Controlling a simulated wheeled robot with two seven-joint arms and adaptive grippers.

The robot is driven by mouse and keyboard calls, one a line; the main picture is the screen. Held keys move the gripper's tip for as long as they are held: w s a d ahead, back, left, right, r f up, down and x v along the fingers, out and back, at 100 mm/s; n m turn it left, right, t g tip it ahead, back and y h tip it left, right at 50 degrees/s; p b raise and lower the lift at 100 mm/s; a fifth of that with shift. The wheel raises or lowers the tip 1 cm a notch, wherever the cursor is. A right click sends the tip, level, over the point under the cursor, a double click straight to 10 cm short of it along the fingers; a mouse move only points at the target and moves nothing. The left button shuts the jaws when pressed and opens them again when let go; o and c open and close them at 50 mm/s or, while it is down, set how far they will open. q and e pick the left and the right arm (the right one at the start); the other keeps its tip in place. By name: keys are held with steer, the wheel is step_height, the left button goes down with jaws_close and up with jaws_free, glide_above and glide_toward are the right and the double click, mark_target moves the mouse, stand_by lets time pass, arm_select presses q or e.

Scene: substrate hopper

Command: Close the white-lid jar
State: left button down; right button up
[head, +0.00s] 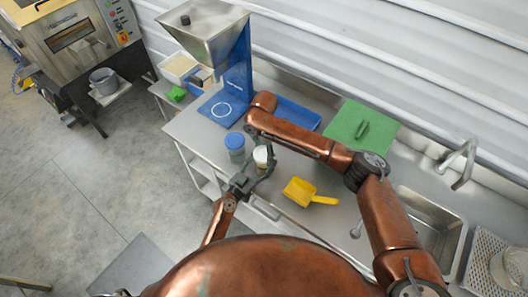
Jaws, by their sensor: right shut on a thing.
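The white-lid jar (261,157) stands near the counter's front edge, its white top showing and its body partly hidden by dark fingers. My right gripper (266,150) reaches down over it from the wrist above and is shut on the white lid. Whether the lid sits flush on the jar is too small to tell. My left gripper (257,178) comes up from the lower left, its fingers beside the lower part of the jar. I cannot tell whether they grip it.
A blue-lid jar (235,146) stands just left of the white-lid jar. A yellow scoop (299,191) lies to the right.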

steer(key=m, duration=1)
steer(key=shift+a, duration=0.1)
steer(key=m, duration=0.4)
steer(key=shift+f+m, duration=0.1)
steer(key=shift+m, duration=0.3)
steer(key=m, duration=0.4)
steer(key=shift+m, duration=0.3)
steer(key=o, duration=1.3)
steer(key=shift+r, duration=2.35)
steer(key=shift+c, duration=0.4)
